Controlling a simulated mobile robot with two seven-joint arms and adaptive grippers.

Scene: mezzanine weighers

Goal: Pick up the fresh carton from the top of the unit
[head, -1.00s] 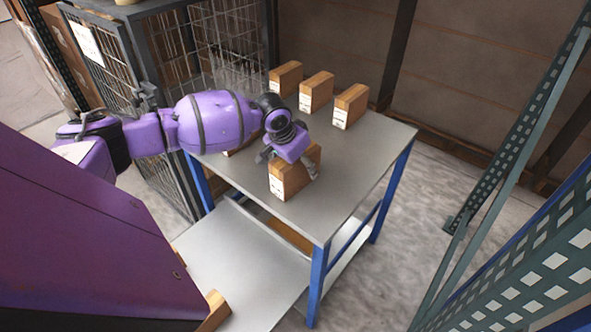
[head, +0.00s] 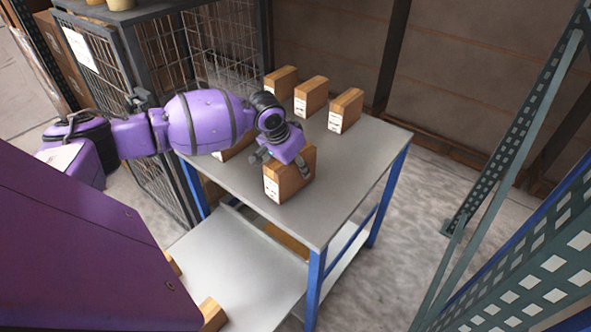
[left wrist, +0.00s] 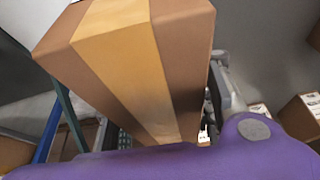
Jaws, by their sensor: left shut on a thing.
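My left gripper (head: 283,166) is shut on a brown carton (head: 286,182) with a white label, near the front of the grey-topped unit (head: 345,195). Its fingers are on either side of the carton's upper part. The carton is upright and at or just above the surface; I cannot tell if there is a gap. In the left wrist view, the held carton (left wrist: 140,65) fills the middle, a lighter tape strip along it. Three similar cartons stand in a row at the back: left (head: 281,82), middle (head: 311,95), right (head: 346,110). Another (head: 232,153) is partly hidden behind my left arm. My right gripper is out of view.
A lower grey surface (head: 235,265) adjoins the unit's front, with a carton (head: 212,313) at its near edge. A wire cage (head: 170,65) stands behind left. A perforated rack upright (head: 500,145) rises at right. The unit's right side top is clear.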

